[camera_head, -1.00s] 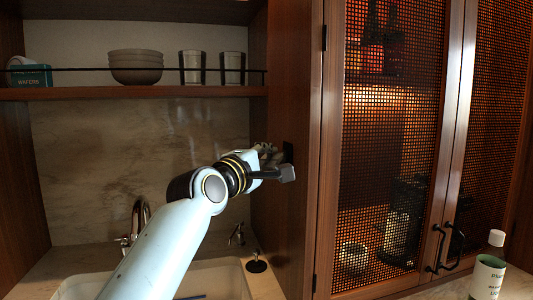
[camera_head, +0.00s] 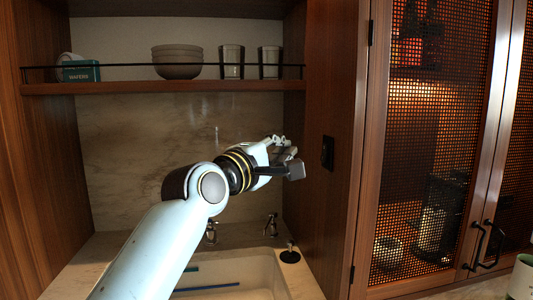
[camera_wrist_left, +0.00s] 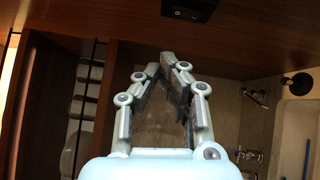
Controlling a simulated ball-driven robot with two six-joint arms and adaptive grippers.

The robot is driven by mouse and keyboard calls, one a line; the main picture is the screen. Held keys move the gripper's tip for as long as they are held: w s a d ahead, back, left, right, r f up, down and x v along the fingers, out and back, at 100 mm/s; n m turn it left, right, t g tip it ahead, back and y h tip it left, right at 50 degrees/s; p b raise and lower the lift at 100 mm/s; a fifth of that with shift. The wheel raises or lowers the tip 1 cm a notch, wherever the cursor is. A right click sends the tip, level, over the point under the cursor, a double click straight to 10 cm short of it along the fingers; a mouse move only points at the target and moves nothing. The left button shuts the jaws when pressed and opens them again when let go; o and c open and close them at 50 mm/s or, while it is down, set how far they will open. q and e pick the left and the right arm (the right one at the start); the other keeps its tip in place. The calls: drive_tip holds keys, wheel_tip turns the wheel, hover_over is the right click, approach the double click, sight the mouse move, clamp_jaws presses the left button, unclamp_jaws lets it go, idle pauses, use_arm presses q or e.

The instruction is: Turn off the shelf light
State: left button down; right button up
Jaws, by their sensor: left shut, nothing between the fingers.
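A black switch plate (camera_head: 327,153) sits on the wooden side panel right of the sink niche. It also shows at the top of the left wrist view (camera_wrist_left: 190,9). My left gripper (camera_head: 282,143) is in front of the niche, left of the switch and apart from it in the picture. In the left wrist view its fingertips (camera_wrist_left: 170,62) meet, with nothing between them, below the switch plate. I cannot make out the shelf light's lamp or whether it is lit. My right gripper is not in view.
A wooden shelf (camera_head: 120,88) with a rail holds stacked bowls (camera_head: 177,62), two glasses and a teal box (camera_head: 80,71). A sink (camera_head: 245,273) and tap are below. Mesh cabinet doors (camera_head: 430,140) with a warm glow inside stand right.

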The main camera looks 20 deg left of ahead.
use_arm(q)
drive_tip(key=v, duration=0.4)
drive_tip(key=shift+s+a+r, duration=0.25)
drive_tip(key=shift+s+r, duration=0.1)
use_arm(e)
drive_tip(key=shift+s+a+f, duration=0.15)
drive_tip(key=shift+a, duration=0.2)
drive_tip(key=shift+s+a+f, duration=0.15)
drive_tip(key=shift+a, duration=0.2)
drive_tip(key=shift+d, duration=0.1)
